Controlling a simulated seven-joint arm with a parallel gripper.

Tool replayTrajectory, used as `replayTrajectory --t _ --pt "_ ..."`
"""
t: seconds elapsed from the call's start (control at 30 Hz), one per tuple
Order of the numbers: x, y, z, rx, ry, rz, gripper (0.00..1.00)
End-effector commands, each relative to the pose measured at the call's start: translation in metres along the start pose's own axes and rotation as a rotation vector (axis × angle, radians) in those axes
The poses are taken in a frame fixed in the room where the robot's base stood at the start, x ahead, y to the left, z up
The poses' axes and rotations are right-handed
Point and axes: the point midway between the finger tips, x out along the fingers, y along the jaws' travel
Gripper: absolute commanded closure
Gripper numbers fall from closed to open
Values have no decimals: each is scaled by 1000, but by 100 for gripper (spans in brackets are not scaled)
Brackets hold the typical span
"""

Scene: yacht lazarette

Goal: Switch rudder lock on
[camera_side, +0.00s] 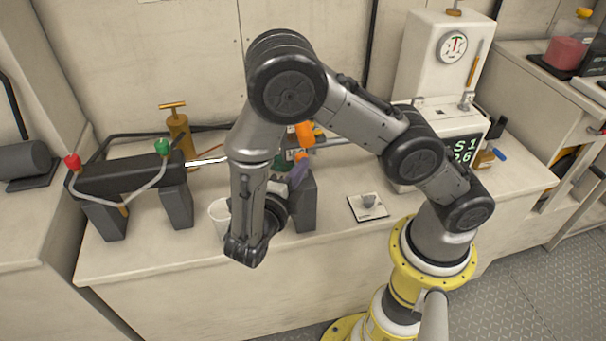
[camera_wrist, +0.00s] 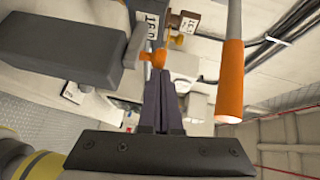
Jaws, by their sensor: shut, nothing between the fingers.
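My gripper (camera_side: 301,165) has dark purple fingers, pressed together with nothing between them. In the wrist view the fingers (camera_wrist: 158,62) point away from the camera, and their tips overlap a small orange knob (camera_wrist: 153,57); I cannot tell whether they touch it. Beside the knob is a block with a white label (camera_wrist: 152,17). In the side view, orange parts (camera_side: 305,134) show just above the fingertips, partly behind my arm. No part is readably marked as the rudder lock. A square plate with a grey knob (camera_side: 368,205) lies on the bench to the right of the gripper.
A thick orange-ended handle (camera_wrist: 230,80) is right of the fingers in the wrist view. A dark grey block (camera_side: 305,207) stands below the gripper. A white cup (camera_side: 219,217) is close to my arm. Red (camera_side: 73,161) and green (camera_side: 162,146) knobs are at the left.

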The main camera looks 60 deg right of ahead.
Motion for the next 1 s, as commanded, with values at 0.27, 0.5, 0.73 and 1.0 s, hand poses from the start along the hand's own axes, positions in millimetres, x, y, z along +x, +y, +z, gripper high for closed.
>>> replayTrajectory --t 0.27,0.5,0.73,1.0 --pt "2 -1 1 0 -3 -3 100" --pt "-14 0 -13 0 -7 -3 100" --pt "-58 1 -28 4 -7 2 100" --pt "-109 1 -28 1 -3 0 100"
